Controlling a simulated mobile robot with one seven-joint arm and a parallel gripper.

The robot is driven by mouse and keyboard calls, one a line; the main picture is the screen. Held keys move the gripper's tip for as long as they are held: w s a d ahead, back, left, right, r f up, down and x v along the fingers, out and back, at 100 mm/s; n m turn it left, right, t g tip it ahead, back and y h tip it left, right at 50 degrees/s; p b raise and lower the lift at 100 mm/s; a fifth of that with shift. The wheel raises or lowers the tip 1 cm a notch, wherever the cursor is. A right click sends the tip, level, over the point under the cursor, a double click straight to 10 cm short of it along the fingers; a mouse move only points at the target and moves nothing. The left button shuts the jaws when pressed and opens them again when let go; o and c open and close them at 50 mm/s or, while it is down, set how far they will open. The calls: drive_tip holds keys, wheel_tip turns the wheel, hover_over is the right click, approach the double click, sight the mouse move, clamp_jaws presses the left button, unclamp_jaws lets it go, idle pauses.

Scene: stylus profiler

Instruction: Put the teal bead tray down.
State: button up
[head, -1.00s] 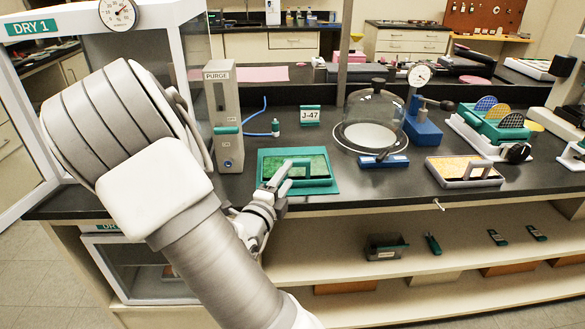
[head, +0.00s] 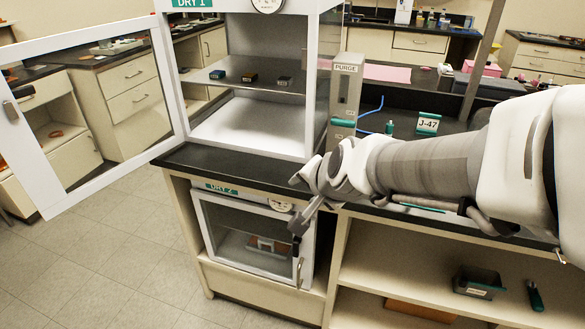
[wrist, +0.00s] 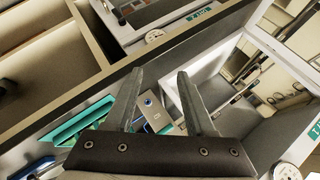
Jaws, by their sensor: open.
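The teal bead tray (wrist: 82,122) lies flat on the dark counter in the wrist view, at the lower left, partly hidden by my gripper's mount. In the head view my arm covers nearly all of it; only a thin teal strip (head: 418,208) shows under the arm. My gripper (head: 298,236) hangs in front of the counter, near the upper right of the lower cabinet's front, away from the tray. In the wrist view its two fingers (wrist: 157,82) stand wide apart with nothing between them.
The DRY 1 cabinet (head: 250,125) stands with its glass door (head: 100,110) swung out left; small boxes sit on its shelf. The DRY 2 cabinet (head: 250,235) below is shut. The PURGE unit (head: 346,95) stands beside DRY 1. Floor at the left is clear.

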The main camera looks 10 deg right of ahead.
drive_tip(key=s+r+n+g+h, duration=0.1)
drive_tip(key=s+r+n+g, duration=0.2)
drive_tip(key=s+n, duration=0.7)
drive_tip(key=s, duration=0.5)
drive_tip(key=shift+s+r, duration=0.35)
drive_tip(key=shift+d+r, duration=0.1)
